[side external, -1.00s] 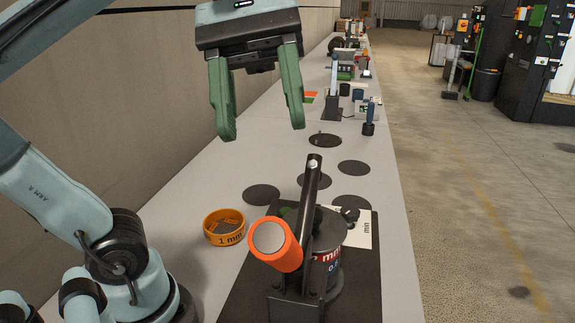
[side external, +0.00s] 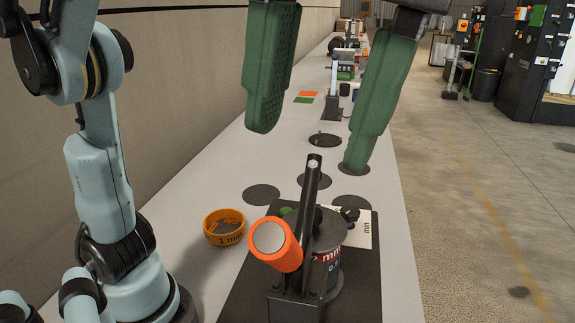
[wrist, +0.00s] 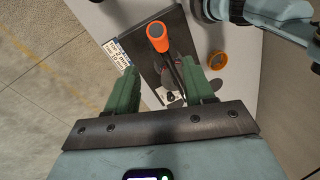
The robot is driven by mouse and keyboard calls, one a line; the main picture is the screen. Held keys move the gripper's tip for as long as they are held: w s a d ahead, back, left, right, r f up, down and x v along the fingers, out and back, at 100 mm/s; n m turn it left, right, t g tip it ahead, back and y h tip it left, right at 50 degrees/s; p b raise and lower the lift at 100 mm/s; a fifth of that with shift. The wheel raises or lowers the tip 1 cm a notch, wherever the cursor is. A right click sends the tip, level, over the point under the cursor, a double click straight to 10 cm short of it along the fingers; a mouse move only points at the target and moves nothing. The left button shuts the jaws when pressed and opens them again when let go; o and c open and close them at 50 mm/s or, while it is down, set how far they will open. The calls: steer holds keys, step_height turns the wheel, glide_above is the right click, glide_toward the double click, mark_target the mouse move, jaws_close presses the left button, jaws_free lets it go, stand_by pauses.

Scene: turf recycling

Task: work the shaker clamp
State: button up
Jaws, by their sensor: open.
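The shaker clamp has a dark lever (side external: 309,190) with an orange cylindrical grip (side external: 288,258), standing on a black base plate (side external: 360,285). A dark round canister with a red label (side external: 331,256) sits in it behind the lever. My gripper (side external: 312,148) is open and empty, with green fingers spread above and beyond the clamp. In the wrist view, my gripper (wrist: 163,80) points down with the orange grip (wrist: 158,36) ahead of the gap between its fingers. The lever (wrist: 170,68) shows between the fingertips, but the grip is not held.
An orange ring-shaped sieve (side external: 225,227) stands left of the clamp. Several dark discs, one of them here (side external: 262,194), lie flat on the pale bench (side external: 205,278). The bench's right edge drops to the concrete floor (side external: 480,215).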

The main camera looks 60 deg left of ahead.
mark_target(283, 270)
steer(key=shift+s+a+f, duration=0.2)
steer(key=shift+a+f, duration=0.1)
steer(key=shift+f, duration=1.65)
steer(key=shift+s+a+f, duration=0.15)
steer(key=shift+a+f, duration=0.2)
steer(key=shift+f, duration=1.65)
steer(key=shift+s+a+f, duration=0.2)
steer(key=shift+a+f, duration=0.1)
steer(key=shift+f, duration=1.65)
jaws_close()
